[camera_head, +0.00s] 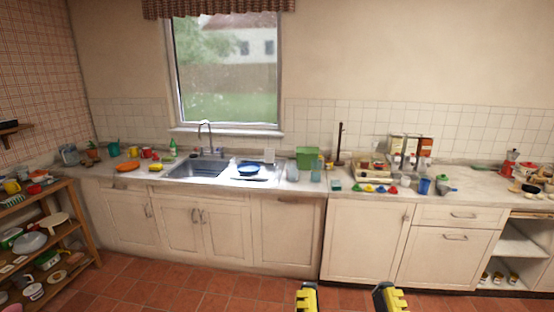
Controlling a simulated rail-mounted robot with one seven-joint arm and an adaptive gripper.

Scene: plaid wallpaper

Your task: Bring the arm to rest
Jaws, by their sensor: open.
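My gripper (345,298) shows at the bottom edge of the head view, right of the middle. Its two black and yellow fingers stand well apart with nothing between them. It is open and empty, in front of the lower cabinets and over the tiled floor. The rest of my arm is out of the picture.
A loaded wooden shelf (75,222) stands at the left. The red tile floor (190,290) between is clear.

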